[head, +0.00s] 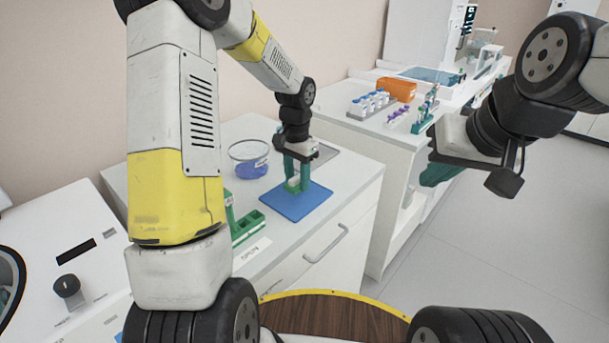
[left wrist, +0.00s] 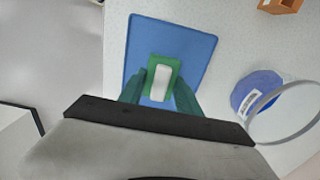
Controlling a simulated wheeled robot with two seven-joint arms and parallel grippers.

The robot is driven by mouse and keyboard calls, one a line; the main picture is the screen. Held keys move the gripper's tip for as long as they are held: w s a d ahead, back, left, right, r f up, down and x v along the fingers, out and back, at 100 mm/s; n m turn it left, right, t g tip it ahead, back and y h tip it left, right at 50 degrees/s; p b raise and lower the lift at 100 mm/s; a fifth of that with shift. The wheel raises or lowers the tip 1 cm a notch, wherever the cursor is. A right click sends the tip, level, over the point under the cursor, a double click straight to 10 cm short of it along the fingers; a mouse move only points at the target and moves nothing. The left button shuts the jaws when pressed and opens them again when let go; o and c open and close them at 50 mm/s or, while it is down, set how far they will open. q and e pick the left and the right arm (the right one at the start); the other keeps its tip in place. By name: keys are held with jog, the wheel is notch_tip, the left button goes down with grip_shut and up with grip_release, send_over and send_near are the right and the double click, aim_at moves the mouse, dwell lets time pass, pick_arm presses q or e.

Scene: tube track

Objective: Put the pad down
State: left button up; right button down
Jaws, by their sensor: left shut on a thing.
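The pad is a small green block with a white top (left wrist: 161,82), seen between my left fingers in the left wrist view. It also shows at the fingertips in the head view (head: 293,184). My left gripper (head: 298,174) points down and is shut on the pad, over the blue mat (head: 312,203). The mat also shows in the left wrist view (left wrist: 195,42). I cannot tell whether the pad touches the mat. My right gripper (head: 440,172) is at the right, away from the counter; its fingers are partly hidden.
A clear round dish (head: 249,160) with something blue stands left of the mat. A green holder (head: 247,226) stands near the counter's front edge. Farther back are a tube rack (head: 370,104), an orange bin (head: 397,89) and a green rack (head: 424,122). The mat's surface around the pad is bare.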

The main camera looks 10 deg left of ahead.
aim_at(297, 186)
pick_arm(q)
jog(key=shift+w+a, duration=0.1)
jog(key=shift+w, duration=0.45)
jog(key=shift+f, duration=1.8)
jog(key=shift+f, duration=0.1)
jog(key=o, duration=1.3)
